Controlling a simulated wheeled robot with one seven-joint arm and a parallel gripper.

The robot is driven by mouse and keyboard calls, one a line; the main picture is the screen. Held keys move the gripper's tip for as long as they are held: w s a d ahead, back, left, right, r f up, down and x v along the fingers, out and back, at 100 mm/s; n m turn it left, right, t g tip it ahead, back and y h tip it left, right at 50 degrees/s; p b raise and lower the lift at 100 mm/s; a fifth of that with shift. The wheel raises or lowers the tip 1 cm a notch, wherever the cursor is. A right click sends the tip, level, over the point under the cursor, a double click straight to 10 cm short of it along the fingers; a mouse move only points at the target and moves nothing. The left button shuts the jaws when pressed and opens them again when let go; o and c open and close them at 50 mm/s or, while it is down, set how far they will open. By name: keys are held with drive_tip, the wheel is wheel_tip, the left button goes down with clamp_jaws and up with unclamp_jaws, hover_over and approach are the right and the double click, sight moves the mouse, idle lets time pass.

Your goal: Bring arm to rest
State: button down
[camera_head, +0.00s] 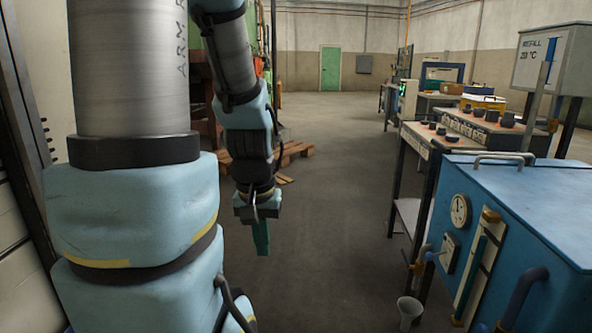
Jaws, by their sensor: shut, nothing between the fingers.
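My arm fills the left side of the head view, with its large pale blue and silver links close to the camera. The far part of the arm hangs down to my gripper (261,237). The gripper points at the floor, with its teal fingers shut and nothing between them. It hangs over open grey floor, apart from the benches.
Benches with equipment (478,126) line the right. A wooden pallet (292,152) lies behind the arm. The central floor (335,230) is clear towards a green door (331,68).

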wheel_tip(320, 180, up, 17)
drive_tip(key=p, duration=1.5)
drive_tip(key=c, duration=1.6)
unclamp_jaws()
